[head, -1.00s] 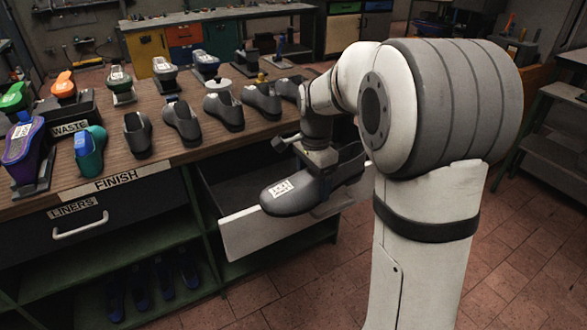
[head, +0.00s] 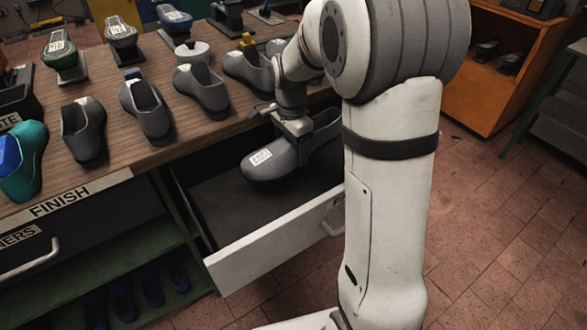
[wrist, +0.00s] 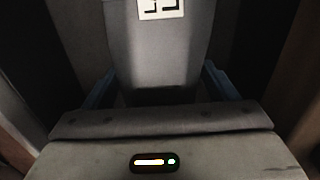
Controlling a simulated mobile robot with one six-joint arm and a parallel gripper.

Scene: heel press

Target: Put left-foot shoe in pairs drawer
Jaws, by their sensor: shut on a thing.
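My gripper (head: 297,128) is shut on a grey shoe (head: 282,168) with a white label on its toe. The shoe is held over the open drawer (head: 271,252), toe to the left; whether it touches the drawer floor I cannot tell. The drawer has a white front with a handle and a dark floor that is bare where it shows. In the wrist view the grey shoe (wrist: 160,55) with its label lies between the two fingers (wrist: 160,92). The drawer's own label is mostly hidden behind my arm.
Several grey shoes (head: 148,112) stand along the wooden bench top (head: 110,165) above the drawer. A teal shoe (head: 24,165) stands at the bench's left. A closed drawer (head: 60,235) and a shelf of dark blue shoes are left of the open drawer. An orange cabinet (head: 500,60) stands at the back right.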

